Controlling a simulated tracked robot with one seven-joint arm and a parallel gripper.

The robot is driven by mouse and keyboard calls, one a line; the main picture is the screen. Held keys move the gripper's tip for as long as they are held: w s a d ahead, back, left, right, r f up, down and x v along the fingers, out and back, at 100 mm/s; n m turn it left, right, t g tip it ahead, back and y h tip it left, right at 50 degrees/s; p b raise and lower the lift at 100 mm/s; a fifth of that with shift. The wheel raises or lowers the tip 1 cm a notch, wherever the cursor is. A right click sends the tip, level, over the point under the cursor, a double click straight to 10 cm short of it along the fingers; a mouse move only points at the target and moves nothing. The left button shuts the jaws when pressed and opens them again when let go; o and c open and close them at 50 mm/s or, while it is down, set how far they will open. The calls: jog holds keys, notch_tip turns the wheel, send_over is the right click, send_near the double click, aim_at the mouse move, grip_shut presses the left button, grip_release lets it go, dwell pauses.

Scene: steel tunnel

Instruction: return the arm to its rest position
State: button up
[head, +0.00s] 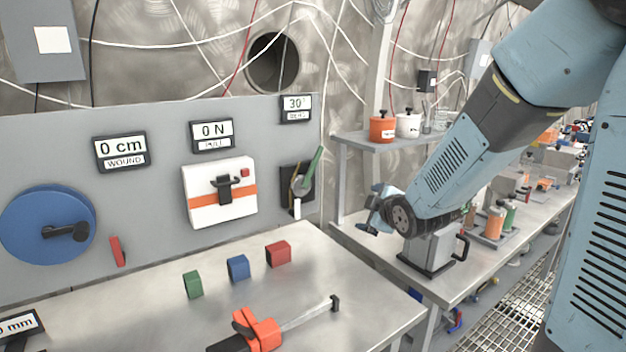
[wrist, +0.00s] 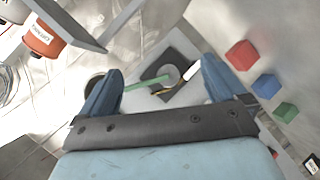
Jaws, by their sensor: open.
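My blue arm reaches down from the upper right in the head view. My gripper (head: 378,212) hangs in the air near the right end of the bench, in front of the wall panel. In the wrist view my gripper (wrist: 162,92) shows two blue fingers spread apart with nothing held between them. Beyond the fingers is the lever dial (wrist: 172,75) with a green handle (wrist: 150,82). The same green handle (head: 315,162) tilts up to the right in the head view, under a display reading 30° (head: 296,103).
Green (head: 193,284), blue (head: 238,267) and red (head: 278,254) blocks stand on the front bench (head: 330,270). An orange clamp tool (head: 262,330) lies near its edge. A shelf (head: 385,142) holds orange (head: 382,129) and white containers. A grey box (head: 427,252) stands close below my wrist.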

jog(key=s+d+r+m+g+h, duration=0.1)
jog(key=s+d+r+m+g, duration=0.1)
jog(key=s+m, duration=0.3)
jog(key=s+d+r+m+g+h, duration=0.1)
jog(key=s+d+r+m+g, duration=0.2)
jog(key=s, duration=1)
jog(key=s+d+r+m+g+h, duration=0.1)
jog(key=s+d+r+m+g, duration=0.1)
jog(key=s+m, duration=0.4)
jog(key=s+d+r, duration=0.1)
jog(key=s+d, duration=0.1)
jog(key=s, duration=0.2)
jog(key=shift+r+m, duration=0.2)
jog(key=shift+m, duration=0.2)
